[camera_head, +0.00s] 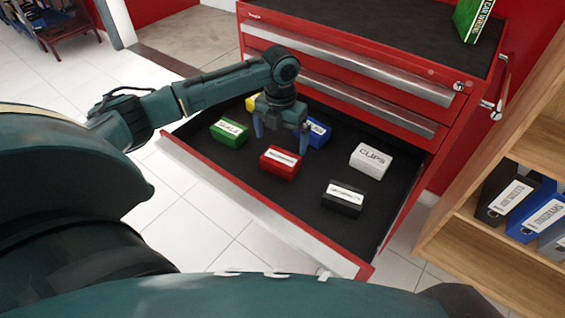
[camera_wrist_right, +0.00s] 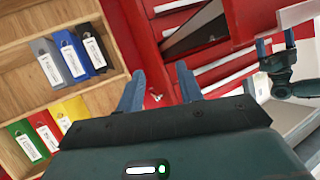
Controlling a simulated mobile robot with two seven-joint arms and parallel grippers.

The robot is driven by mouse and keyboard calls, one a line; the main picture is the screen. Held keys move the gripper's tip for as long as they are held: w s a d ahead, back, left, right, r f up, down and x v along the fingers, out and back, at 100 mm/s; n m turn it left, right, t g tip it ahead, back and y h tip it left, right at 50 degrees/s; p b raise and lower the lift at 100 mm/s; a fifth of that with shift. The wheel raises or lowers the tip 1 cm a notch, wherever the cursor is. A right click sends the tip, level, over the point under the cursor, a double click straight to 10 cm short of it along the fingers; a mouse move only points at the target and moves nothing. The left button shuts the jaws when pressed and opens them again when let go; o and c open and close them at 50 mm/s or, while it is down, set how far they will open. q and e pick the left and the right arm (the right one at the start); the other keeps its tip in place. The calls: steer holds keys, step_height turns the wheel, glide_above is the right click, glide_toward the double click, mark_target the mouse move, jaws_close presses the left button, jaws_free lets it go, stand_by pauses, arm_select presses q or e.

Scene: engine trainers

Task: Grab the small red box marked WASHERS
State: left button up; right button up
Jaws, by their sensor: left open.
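The small red box (camera_head: 280,163) lies in the open drawer in the head view, its white label too small to read surely. My left gripper (camera_head: 281,135) points down over the drawer, just behind and above the red box. Its blue fingers are apart with nothing between them. It also shows at the right of the right wrist view (camera_wrist_right: 276,43). My right gripper (camera_wrist_right: 160,80) shows in its own wrist view, with its two blue fingers apart and empty, away from the red box.
The drawer (camera_head: 240,198) also holds a green box (camera_head: 229,132), a blue box (camera_head: 319,133), a yellow box (camera_head: 251,103), a white CLIPS box (camera_head: 371,161) and a black box (camera_head: 343,198). A wooden shelf (camera_head: 490,235) with binders stands at the right.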

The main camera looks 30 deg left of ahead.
mark_target(281, 157)
arm_select(q)
step_height(281, 157, down, 8)
steer(key=shift+s+r+b, duration=0.1)
steer(key=shift+s+b, duration=0.05)
steer(key=shift+b, duration=0.3)
steer(key=shift+r, duration=0.1)
steer(key=c, duration=0.9)
steer(key=shift+o, duration=0.2)
